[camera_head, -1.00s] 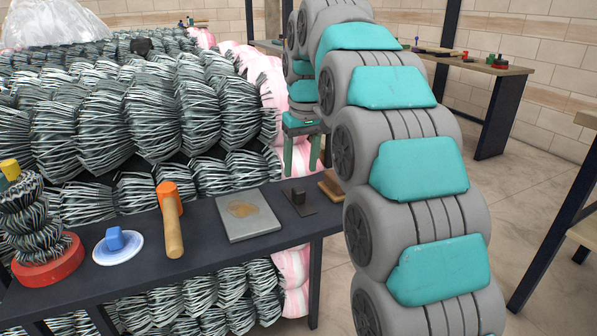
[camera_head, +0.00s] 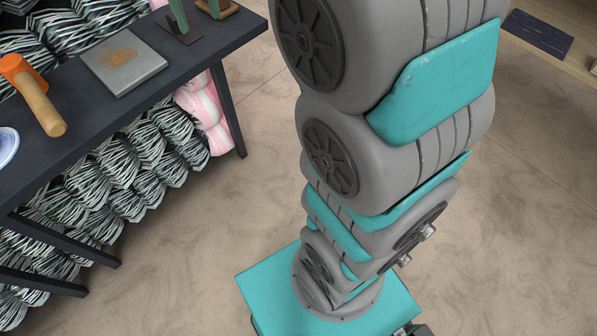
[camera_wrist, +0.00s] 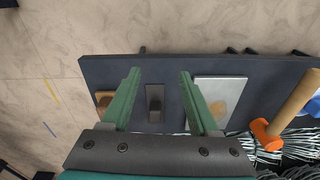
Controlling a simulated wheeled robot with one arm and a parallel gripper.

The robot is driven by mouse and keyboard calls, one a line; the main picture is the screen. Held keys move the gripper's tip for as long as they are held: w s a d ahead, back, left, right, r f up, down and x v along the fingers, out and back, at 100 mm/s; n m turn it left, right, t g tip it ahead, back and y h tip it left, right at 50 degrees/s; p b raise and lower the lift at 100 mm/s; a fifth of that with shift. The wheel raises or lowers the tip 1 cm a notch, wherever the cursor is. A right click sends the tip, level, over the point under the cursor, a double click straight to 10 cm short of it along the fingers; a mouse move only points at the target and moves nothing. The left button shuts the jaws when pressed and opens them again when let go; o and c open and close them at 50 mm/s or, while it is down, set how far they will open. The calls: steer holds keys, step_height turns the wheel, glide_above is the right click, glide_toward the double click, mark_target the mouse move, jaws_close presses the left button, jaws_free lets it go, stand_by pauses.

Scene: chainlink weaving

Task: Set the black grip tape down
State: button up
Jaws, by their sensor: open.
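A small black block on a thin dark pad (camera_head: 187,38), which I take to be the black grip tape, is on the dark table near its right end. The wrist view shows the black piece (camera_wrist: 155,103) below and between the fingers, lying on the tabletop. My gripper (camera_wrist: 159,74) is open, with its green fingers spread on either side of the piece and apart from it. In the head view only the lower fingers of my gripper (camera_head: 200,22) show at the top edge, partly covering the piece. Fingertip height above the table is hard to tell.
A grey plate with a tan patch (camera_head: 123,60) lies left of the pad, then an orange-headed mallet (camera_head: 40,105) and a blue-white dish (camera_head: 5,145). A brown wooden block (camera_head: 220,8) sits close on the right. Striped bundles (camera_head: 150,155) fill the space under the table (camera_head: 60,138).

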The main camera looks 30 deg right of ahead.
steer(key=s+d+f+m+g, duration=0.1)
steer(key=s+f, duration=0.7)
steer(key=s, duration=0.5)
steer(key=s+d+f+m+g, duration=0.1)
steer(key=s+f, duration=0.8)
steer(key=s, duration=0.5)
steer(key=shift+d, duration=0.35)
